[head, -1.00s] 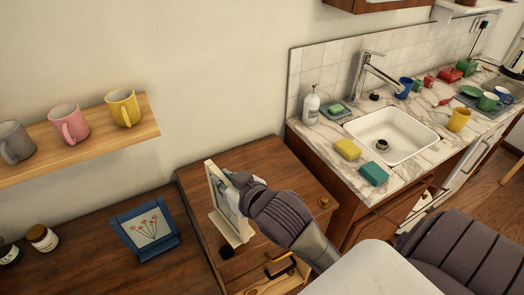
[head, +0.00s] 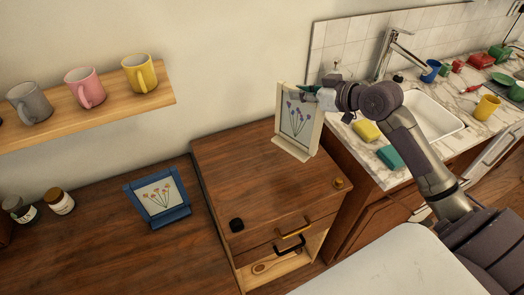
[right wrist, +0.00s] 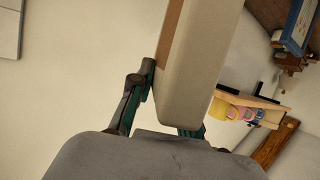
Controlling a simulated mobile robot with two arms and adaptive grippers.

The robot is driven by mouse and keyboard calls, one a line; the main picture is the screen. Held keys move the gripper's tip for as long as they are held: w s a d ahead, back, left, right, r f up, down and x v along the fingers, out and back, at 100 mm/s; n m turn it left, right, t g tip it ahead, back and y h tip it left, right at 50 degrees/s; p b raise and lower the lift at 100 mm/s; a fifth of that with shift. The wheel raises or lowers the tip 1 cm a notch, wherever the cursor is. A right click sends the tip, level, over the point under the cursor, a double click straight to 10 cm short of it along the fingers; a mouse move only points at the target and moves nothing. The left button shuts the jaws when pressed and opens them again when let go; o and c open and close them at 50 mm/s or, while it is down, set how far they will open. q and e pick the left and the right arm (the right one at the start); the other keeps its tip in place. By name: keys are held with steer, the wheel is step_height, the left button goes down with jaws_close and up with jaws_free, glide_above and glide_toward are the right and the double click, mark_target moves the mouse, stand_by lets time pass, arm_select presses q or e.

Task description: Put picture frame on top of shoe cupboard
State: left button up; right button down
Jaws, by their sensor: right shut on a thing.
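The cream picture frame (head: 297,123) with purple flowers is upright in the head view, at the back right of the wooden cupboard top (head: 262,185), which I take as the shoe cupboard. My right gripper (head: 307,95) is shut on the frame's upper right edge. I cannot tell whether the frame's foot touches the wood or hangs over it. In the right wrist view the frame's pale edge (right wrist: 195,65) sits between the fingers of the right gripper (right wrist: 165,112). My left gripper is not in view.
A blue picture frame (head: 160,196) stands on the dark table to the left. A marble counter with a sink (head: 428,120) is at right. A shelf (head: 90,112) holds mugs.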

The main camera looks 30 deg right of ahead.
steer(key=shift+w, duration=0.25)
steer(key=w+a+f+p, duration=0.4)
steer(key=w+a+f, duration=0.2)
steer(key=w+f, duration=0.3)
steer(key=shift+w+f, duration=0.2)
steer(key=shift+f, duration=0.7)
steer(key=c, duration=1.6)
jaws_free()
steer(key=shift+f, duration=0.15)
steer(key=o, duration=0.5)
steer(key=shift+s, duration=0.1)
